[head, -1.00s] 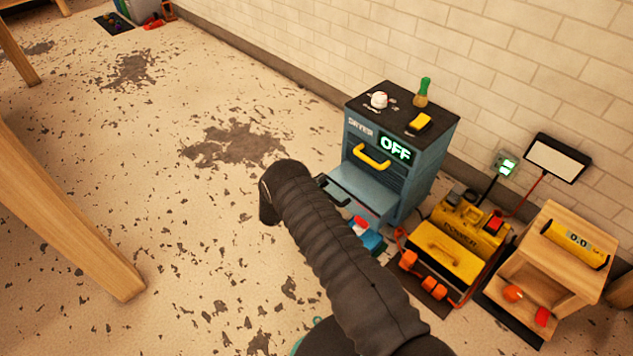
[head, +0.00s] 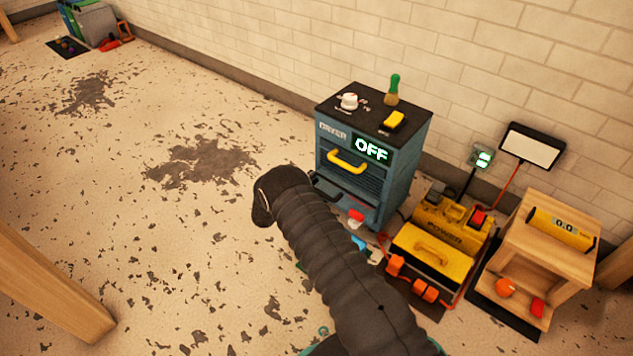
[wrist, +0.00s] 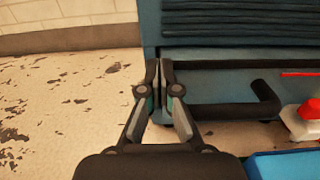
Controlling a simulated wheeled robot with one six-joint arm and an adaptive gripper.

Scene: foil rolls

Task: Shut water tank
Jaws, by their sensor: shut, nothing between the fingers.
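The blue-grey dryer (head: 410,155) stands against the wall with an "OFF" display. Its water tank (head: 345,199) is the low drawer, which still seems to stick out a little, partly hidden by my arm. In the wrist view the tank's front (wrist: 215,88) shows with its black bar handle (wrist: 240,110), below the slatted panel (wrist: 240,22). My gripper (wrist: 161,66) is shut and empty, with its fingertips at the left part of the tank front. I cannot tell whether they touch it. In the head view my arm hides the fingers.
A red-and-white item (wrist: 306,120) and a blue item (wrist: 290,166) lie low in front of the dryer, right of my gripper. A yellow power unit (head: 437,250) and a wooden stand (head: 550,240) are further right. The floor to the left is open.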

